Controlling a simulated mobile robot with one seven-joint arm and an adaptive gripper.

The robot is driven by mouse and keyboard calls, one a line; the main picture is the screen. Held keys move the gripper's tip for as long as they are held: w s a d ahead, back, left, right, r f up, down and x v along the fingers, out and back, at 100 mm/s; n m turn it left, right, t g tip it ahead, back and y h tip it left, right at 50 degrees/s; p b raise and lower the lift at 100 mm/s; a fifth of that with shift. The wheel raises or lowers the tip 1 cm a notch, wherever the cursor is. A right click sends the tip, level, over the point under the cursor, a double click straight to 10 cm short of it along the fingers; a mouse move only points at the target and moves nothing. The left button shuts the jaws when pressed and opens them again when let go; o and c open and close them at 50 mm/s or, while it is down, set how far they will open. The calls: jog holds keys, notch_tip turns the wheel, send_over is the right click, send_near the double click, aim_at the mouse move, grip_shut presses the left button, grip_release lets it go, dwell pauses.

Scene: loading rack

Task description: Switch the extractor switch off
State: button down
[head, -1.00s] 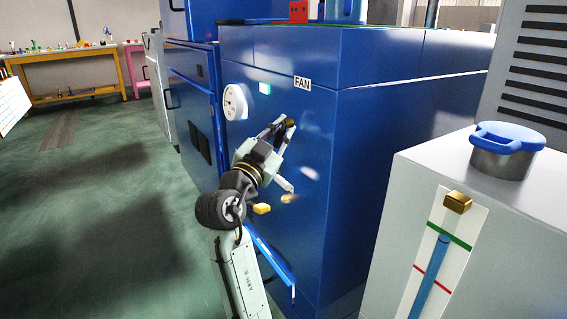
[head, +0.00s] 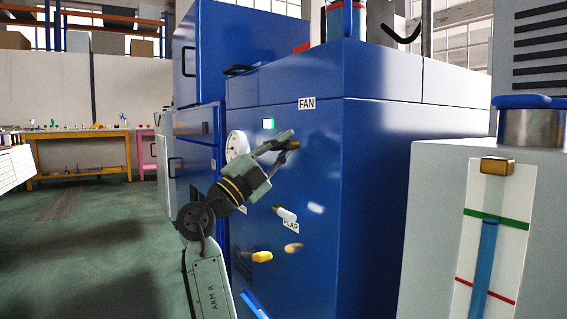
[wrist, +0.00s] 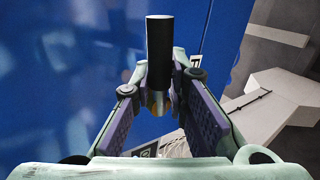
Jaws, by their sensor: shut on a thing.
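My gripper (head: 287,140) is at the front of the blue cabinet (head: 375,150), below the FAN label (head: 307,103). Its fingers are shut on a small dark switch knob (head: 293,144). In the wrist view the knob is a black cylinder (wrist: 160,45) with a brass-coloured base, between the two purple-padded fingers. A green-lit lamp (head: 268,123) glows on the panel, above and left of my gripper. The fingers partly hide the knob, and its exact setting cannot be told.
A round white gauge (head: 237,144) is left of my gripper. Below are a white handle (head: 286,214) by a FLAP label (head: 291,226) and a yellow knob (head: 262,257). A grey cabinet (head: 430,215) stands at the right. Open floor (head: 90,250) lies left.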

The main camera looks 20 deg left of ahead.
jog(key=shift+r+m+g+h, duration=0.15)
jog(key=shift+m+g+h, duration=0.35)
jog(key=shift+m+h, duration=0.7)
jog(key=shift+m+b, duration=0.3)
jog(key=shift+m, duration=0.1)
jog(key=c, duration=1.6)
grip_release()
jog(key=shift+o, duration=0.2)
jog(key=shift+a, duration=0.1)
jog(key=v, duration=1.2)
jog(key=shift+r, duration=0.2)
jog(key=shift+s, duration=0.15)
